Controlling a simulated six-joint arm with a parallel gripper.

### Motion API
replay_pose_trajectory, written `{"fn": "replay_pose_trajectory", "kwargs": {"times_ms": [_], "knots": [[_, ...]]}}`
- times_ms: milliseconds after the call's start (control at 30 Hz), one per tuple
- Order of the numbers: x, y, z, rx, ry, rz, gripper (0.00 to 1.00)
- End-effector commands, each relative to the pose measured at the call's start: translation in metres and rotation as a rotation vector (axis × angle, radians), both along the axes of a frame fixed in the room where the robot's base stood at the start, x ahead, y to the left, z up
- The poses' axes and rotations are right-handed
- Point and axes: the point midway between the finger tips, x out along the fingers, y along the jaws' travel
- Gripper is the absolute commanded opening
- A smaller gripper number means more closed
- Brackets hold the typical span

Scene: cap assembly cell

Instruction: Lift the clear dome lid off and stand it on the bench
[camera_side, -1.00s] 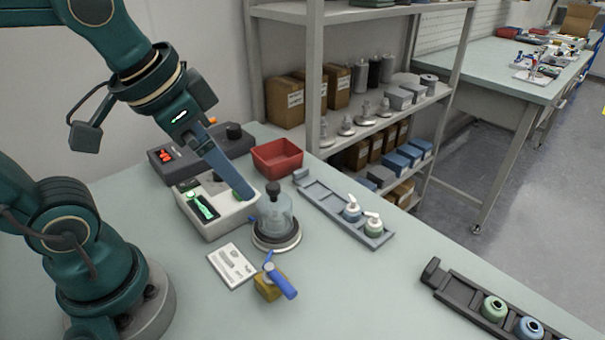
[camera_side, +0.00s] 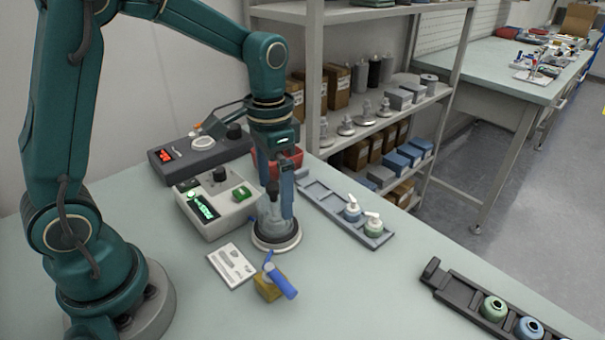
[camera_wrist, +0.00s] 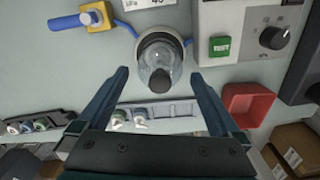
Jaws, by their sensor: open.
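The clear dome lid (camera_side: 272,222) stands on a round base (camera_side: 277,243) with a pale rim, on the bench. Its dark knob (camera_side: 272,188) points up. In the wrist view the dome (camera_wrist: 157,52) and its dark knob (camera_wrist: 160,80) lie ahead of and between my fingers. My gripper (camera_side: 283,200) points down over the dome, with a finger in front of the dome's right side. In the wrist view my gripper (camera_wrist: 160,80) is open, with a finger on each side of the knob and space between. I cannot tell whether either finger touches the lid.
A tester box (camera_side: 216,220) with a green display stands left of the dome. A red bin (camera_side: 290,157) is behind it. A grey rail with two pump bottles (camera_side: 372,224) is to the right. A yellow block with a blue handle (camera_side: 270,289) and a card (camera_side: 232,265) are in front.

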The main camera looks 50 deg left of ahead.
Motion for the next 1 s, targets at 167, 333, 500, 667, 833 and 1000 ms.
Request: {"fn": "replay_pose_trajectory", "kwargs": {"times_ms": [167,333,500,667,833,1000], "knots": [[-0.001,0.000,-0.021,0.001,0.003,0.000,1.00],[0.000,0.000,-0.028,0.001,0.000,0.000,1.00],[0.000,0.000,-0.028,0.001,-0.001,0.000,1.00],[0.000,0.000,-0.028,0.001,-0.001,0.000,0.50],[0.000,0.000,-0.028,0.001,-0.001,0.000,0.11],[0.000,0.000,-0.027,0.001,-0.002,0.000,0.11]]}}
